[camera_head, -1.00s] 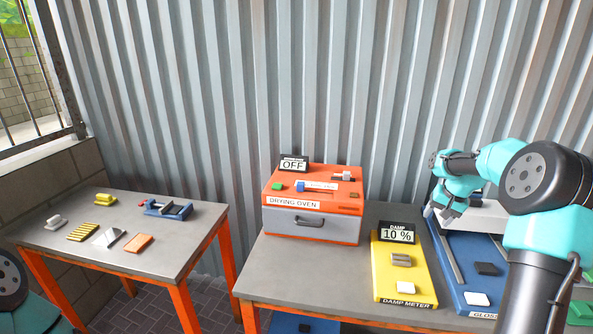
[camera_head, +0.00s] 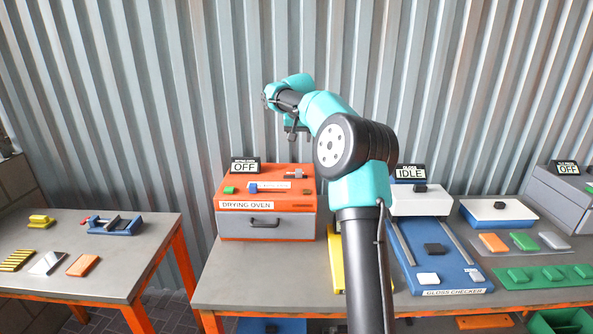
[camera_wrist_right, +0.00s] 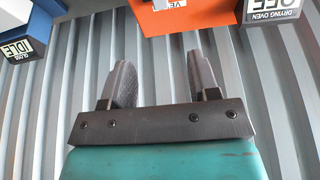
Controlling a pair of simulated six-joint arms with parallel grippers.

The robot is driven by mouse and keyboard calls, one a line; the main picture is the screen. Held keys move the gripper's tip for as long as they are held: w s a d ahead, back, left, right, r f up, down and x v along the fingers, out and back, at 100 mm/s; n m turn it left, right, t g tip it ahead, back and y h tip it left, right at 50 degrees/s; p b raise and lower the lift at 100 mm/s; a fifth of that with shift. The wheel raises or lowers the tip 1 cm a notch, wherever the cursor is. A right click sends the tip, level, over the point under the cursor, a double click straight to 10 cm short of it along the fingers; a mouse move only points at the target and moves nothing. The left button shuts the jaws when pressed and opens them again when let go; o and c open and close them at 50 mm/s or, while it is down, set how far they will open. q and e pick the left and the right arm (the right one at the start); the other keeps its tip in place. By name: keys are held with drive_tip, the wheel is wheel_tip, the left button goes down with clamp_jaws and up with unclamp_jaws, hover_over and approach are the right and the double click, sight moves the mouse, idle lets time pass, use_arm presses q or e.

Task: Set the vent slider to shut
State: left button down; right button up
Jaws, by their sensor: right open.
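The orange drying oven (camera_head: 225,179) stands on the right-hand table, its display (camera_head: 244,166) reading OFF. On its top, a blue knob (camera_head: 252,188) sits at the left end of a white label strip (camera_head: 275,184); the wrist view shows only the letters VE of a label (camera_wrist_right: 180,3). A grey sliding piece (camera_head: 297,172) lies further back on the top. My right gripper (camera_head: 291,134) is raised above the oven toward its right back, touching nothing. In the right wrist view its fingers (camera_wrist_right: 161,78) are apart and empty. My left gripper is out of view.
The corrugated metal wall (camera_head: 130,100) rises close behind the table. The gloss checker (camera_head: 455,290) stands right of my arm, its display (camera_head: 409,173) reading IDLE. My right arm mostly hides the yellow damp meter (camera_head: 336,265). A blue clamp (camera_head: 115,226) lies on the left table.

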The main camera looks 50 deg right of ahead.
sight(299, 170)
drive_tip(key=x, duration=1.7)
drive_tip(key=shift+f, duration=0.1)
clamp_jaws()
